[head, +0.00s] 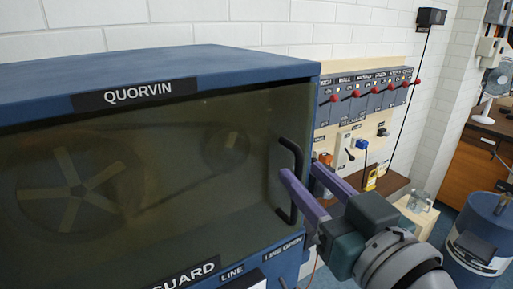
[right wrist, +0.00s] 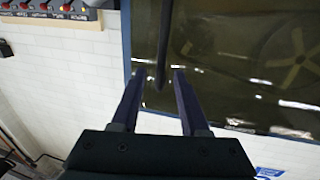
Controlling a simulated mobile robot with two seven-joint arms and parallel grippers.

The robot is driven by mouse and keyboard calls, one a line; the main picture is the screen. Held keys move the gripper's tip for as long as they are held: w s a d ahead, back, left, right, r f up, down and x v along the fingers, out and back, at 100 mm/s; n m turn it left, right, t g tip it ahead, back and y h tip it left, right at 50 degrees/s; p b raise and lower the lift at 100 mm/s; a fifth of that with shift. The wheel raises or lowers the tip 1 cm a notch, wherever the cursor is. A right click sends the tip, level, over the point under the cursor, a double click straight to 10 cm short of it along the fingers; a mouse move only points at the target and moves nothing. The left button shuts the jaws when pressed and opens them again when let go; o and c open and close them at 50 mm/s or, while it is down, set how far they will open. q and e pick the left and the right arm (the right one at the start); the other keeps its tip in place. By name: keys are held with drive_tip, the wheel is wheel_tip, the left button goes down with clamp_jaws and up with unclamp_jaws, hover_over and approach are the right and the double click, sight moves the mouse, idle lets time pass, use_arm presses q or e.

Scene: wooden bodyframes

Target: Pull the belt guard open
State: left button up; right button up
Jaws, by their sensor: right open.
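The belt guard (head: 150,185) is a dark, see-through panel on the front of a blue cabinet labelled QUORVIN. It looks closed, and pulleys show dimly behind it. Its black bar handle (head: 293,160) stands upright at the panel's right edge. My right gripper (head: 301,171) has two purple fingers, spread apart at the handle. In the right wrist view the handle (right wrist: 162,45) lies between the open fingertips (right wrist: 159,73), with a gap showing on each side. The fingers are not closed on it. My left gripper is not in view.
A board with several red-knobbed switches (head: 363,95) hangs on the white wall right of the cabinet. A blue drum (head: 480,232) stands at the far right.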

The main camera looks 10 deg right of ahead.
drive_tip(key=shift+w+a, duration=0.15)
drive_tip(key=shift+w, duration=0.6)
drive_tip(key=shift+w+a, duration=0.1)
drive_tip(key=shift+w, duration=0.6)
drive_tip(key=shift+c, duration=0.2)
clamp_jaws()
